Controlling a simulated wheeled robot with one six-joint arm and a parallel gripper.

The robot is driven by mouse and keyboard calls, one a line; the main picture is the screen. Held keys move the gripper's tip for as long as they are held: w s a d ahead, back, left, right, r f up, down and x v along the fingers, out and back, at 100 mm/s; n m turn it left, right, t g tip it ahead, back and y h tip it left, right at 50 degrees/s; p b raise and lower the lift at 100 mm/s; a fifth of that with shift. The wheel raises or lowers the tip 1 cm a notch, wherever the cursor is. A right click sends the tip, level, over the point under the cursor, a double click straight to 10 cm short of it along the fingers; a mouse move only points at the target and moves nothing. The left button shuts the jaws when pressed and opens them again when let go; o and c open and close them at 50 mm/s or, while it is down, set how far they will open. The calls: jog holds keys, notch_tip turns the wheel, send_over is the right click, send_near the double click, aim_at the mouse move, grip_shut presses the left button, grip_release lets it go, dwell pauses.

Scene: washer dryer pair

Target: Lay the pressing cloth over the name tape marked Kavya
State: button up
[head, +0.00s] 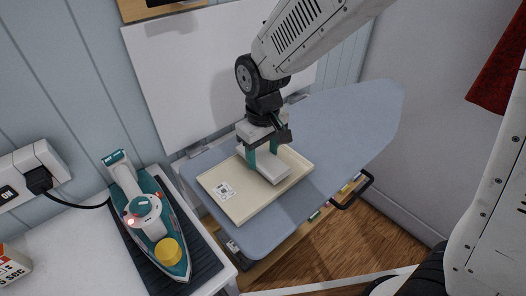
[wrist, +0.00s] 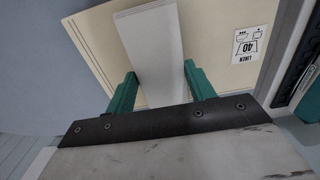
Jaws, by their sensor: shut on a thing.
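My gripper (head: 262,152) is shut on a white, flat, oblong piece (head: 270,168), which looks like the folded pressing cloth. In the wrist view the white piece (wrist: 150,45) sits between my two green fingers. It is at or just above a cream rectangular piece (head: 237,205) with a raised-looking edge, on the blue ironing board (head: 350,120); I cannot tell whether they touch.
A plugged-in socket (head: 30,175) is on the wall. A white panel (head: 190,80) stands behind. The board's right end is clear.

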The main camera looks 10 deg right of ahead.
jog(key=shift+f, duration=0.65)
dwell(0.3)
jog(key=o, duration=1.1)
jog(key=shift+c, duration=0.2)
